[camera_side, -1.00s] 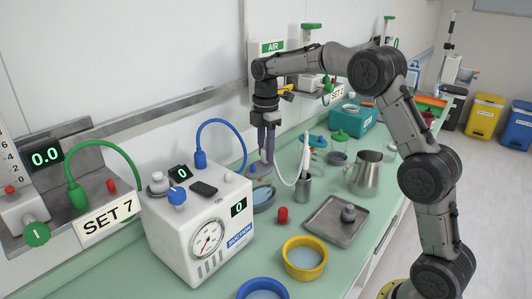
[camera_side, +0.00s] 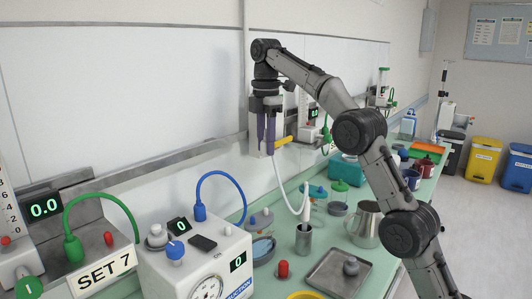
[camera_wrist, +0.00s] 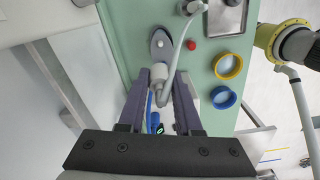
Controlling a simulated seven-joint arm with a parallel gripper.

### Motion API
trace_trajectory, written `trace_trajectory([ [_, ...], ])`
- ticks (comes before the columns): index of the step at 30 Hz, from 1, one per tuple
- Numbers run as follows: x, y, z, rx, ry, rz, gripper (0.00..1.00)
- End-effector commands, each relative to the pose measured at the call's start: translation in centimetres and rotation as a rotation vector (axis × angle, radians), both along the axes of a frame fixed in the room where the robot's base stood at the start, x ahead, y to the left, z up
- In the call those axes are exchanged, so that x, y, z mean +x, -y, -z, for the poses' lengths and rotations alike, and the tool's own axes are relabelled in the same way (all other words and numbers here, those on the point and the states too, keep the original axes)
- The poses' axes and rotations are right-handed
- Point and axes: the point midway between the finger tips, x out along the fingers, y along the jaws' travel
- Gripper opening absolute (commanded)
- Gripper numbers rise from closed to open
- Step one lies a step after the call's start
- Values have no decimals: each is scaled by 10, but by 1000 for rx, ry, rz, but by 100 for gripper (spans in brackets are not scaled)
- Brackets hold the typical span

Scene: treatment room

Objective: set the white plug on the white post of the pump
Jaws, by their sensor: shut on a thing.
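My gripper (camera_side: 266,142) is high above the bench at the wall. Its fingers are shut on the white plug (camera_wrist: 160,76), which shows between the fingertips in the wrist view. A pale hose (camera_side: 285,192) hangs from the plug and curves down to a steel cup (camera_side: 303,240). The pump (camera_side: 160,275) is a white box with a gauge at the lower left of the side view, apart from the plug. A small white post (camera_side: 228,230) stands on its top, beside grey and blue ones. In the wrist view the fingers hide much of the pump.
A blue hose (camera_side: 217,174) arches above the pump. A red-topped piece (camera_side: 283,270), a steel tray (camera_side: 335,272) and a steel jug (camera_side: 366,224) stand on the bench. A wall unit is partly hidden behind my gripper.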

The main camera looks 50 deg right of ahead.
Motion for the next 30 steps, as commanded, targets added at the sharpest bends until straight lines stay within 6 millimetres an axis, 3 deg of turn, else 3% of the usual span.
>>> trace_trajectory([
  [5,8,1,9,-3,16,-32,0],
  [7,10,-8,16,-3,15,-66,0],
  [13,4,-70,38,-2,11,-237,0],
  [18,-18,-132,51,0,0,-392,0],
  [21,-32,-157,53,0,-8,-454,0],
  [25,-43,-177,49,0,-8,-502,0],
  [30,-46,-187,48,-1,-2,-523,0],
])
